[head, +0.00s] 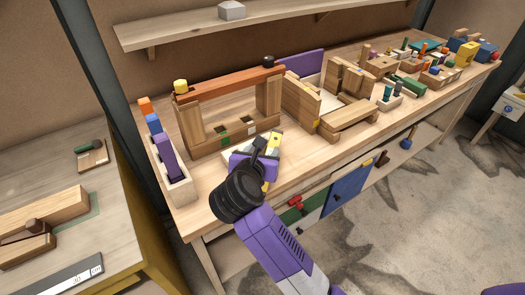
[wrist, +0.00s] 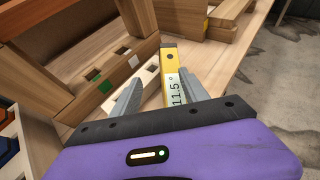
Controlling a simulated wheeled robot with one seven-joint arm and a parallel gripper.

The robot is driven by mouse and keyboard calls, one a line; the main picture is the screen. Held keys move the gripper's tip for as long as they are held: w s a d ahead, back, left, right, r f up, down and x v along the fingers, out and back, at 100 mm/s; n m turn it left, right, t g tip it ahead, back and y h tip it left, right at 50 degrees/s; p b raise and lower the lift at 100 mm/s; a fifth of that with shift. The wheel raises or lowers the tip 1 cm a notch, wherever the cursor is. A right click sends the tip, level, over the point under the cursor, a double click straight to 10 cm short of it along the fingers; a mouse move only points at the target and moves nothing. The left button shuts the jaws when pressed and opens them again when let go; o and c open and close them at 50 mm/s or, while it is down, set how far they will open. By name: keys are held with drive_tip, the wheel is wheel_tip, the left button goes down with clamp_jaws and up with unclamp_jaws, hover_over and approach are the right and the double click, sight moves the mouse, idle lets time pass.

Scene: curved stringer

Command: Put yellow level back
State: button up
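The yellow level (wrist: 170,62) shows in the wrist view, with a white display reading 11.5°. Its near end is hidden behind my gripper body. In the head view, a yellow piece that looks like the level (head: 275,140) shows just beyond my gripper (head: 262,148), near the front edge of the bench. In the wrist view, my gripper (wrist: 158,88) is open. The level lies between the two grey fingers, closer to the right one, with a visible gap to the left one. I cannot tell whether the right finger touches it.
A wooden frame (head: 228,88) with an orange top bar stands behind my gripper. A pale slotted block (wrist: 147,78) lies left of the level. A holder (head: 180,193) with orange, blue and purple pieces stands at left. Wooden blocks (head: 350,115) crowd the right. The bench's front strip is mostly clear.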

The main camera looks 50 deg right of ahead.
drive_tip(key=shift+r, duration=0.3)
drive_tip(key=r+v, duration=0.1)
drive_tip(key=v, duration=1.1)
drive_tip(key=s+d+r+n+t+h, duration=0.1)
drive_tip(key=s+d+r+n+h, duration=0.4)
drive_tip(key=s, duration=0.4)
drive_tip(key=s+a+r+n+t+h, duration=0.1)
drive_tip(key=s+r+n+t+h, duration=0.15)
drive_tip(key=s+n+t, duration=0.55)
drive_tip(key=a+f+n+t+y, duration=0.25)
drive_tip(key=a+n+y, duration=0.35)
drive_tip(key=n, duration=0.6)
drive_tip(key=a+f+n+t+y, duration=0.1)
drive_tip(key=a+n+t+y, duration=0.35)
drive_tip(key=n+y, duration=0.55)
drive_tip(key=s+a+f+n+g+y, duration=0.3)
drive_tip(key=s+a+f+n+g, duration=0.1)
drive_tip(key=s+f+n+g, duration=0.3)
wheel_tip(320, 180, down, 4)
drive_tip(key=s+n, duration=0.2)
drive_tip(key=n, duration=0.4)
drive_tip(key=shift+s+a+f+g, duration=0.15)
drive_tip(key=shift+s+a+g, duration=0.05)
drive_tip(key=shift+a+g, duration=0.15)
